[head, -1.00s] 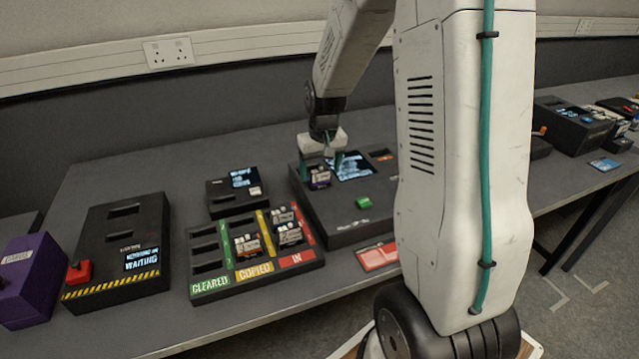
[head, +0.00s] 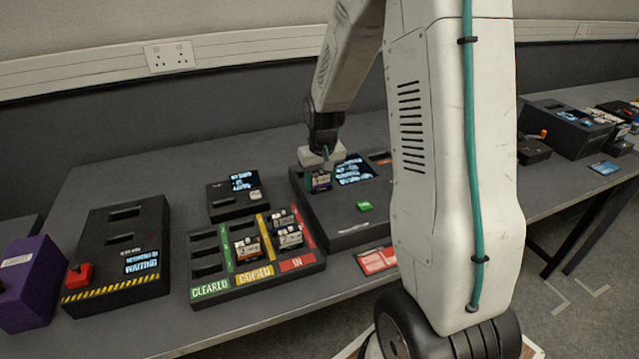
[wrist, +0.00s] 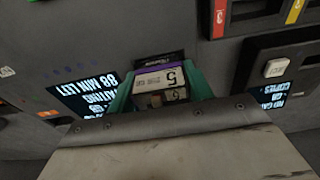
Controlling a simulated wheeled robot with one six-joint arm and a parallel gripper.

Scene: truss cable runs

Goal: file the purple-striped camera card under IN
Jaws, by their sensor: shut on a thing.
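The purple-striped camera card (wrist: 160,80) stands in a slot of the black console (head: 345,236), left of its lit screen. It also shows in the head view (head: 321,185). My gripper (head: 322,174) is shut on it, with a green finger on each side in the wrist view (wrist: 160,92). The card's lower part is hidden in the console. The card tray (head: 240,287) stands left of the console, with CLEARED, COPIED and IN labels. Two pale cards (head: 289,238) stand in the column behind the red IN label (head: 297,262). An orange-marked card (head: 247,248) stands under COPIED.
A small black box with a screen (head: 235,195) stands behind the tray. A green button (head: 364,207) is on the console. A red-and-white card (head: 376,260) lies in front.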

